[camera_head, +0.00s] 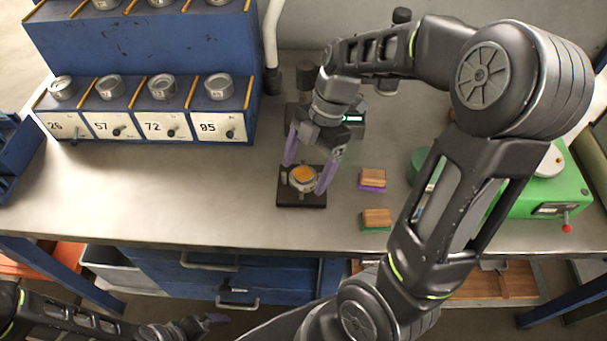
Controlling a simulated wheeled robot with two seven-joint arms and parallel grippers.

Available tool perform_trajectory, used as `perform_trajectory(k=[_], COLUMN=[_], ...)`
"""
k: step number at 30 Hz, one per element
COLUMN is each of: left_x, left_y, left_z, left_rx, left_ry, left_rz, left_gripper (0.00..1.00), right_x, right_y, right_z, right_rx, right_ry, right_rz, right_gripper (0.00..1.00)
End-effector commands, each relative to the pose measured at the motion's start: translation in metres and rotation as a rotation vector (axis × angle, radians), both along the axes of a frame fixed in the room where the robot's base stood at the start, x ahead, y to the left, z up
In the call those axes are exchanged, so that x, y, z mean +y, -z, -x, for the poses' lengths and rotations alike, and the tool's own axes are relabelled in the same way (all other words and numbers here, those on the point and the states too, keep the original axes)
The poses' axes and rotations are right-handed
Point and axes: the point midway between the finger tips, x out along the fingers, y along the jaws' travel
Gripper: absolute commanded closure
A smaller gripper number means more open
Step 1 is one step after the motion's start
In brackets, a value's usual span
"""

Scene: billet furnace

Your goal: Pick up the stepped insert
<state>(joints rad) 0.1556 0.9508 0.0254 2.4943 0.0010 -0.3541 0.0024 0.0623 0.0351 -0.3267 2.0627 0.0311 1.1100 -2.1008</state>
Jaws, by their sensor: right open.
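A round metallic piece with an orange top (303,174), which looks like the stepped insert, sits on a small black base plate (290,200) on the metal bench. My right gripper (304,179) points down over it, with its purple fingers open on either side of the piece. Whether the fingers touch it cannot be told from this view. My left gripper (212,321) is low at the bottom left, below the bench's front edge, and its opening is unclear.
Two wood-topped blocks, one on purple (373,178) and one on green (376,218), lie right of the base plate. A blue rack (140,50) with numbered bays holding round metal parts stands at the back left. A green machine (548,195) is at right. The bench's left front (150,195) is clear.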

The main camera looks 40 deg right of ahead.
Motion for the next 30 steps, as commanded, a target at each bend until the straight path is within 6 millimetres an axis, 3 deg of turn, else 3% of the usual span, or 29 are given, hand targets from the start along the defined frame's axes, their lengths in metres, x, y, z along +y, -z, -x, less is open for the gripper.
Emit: perform_trajectory(k=[17, 30], left_x=[0.0, 0.0], left_y=[0.0003, 0.0003], left_z=[0.0001, 0.0001], left_rx=[0.0, 0.0], left_ry=[0.0, 0.0], left_rz=[0.0, 0.0], left_gripper=[0.0, 0.0], right_x=[-0.0002, -0.0002], right_y=[-0.0001, -0.0001], right_z=[-0.0004, -0.0004], right_rx=[-0.002, -0.002], right_ry=[0.001, 0.001], right_rz=[0.0, 0.0], right_gripper=[0.2, 0.56])
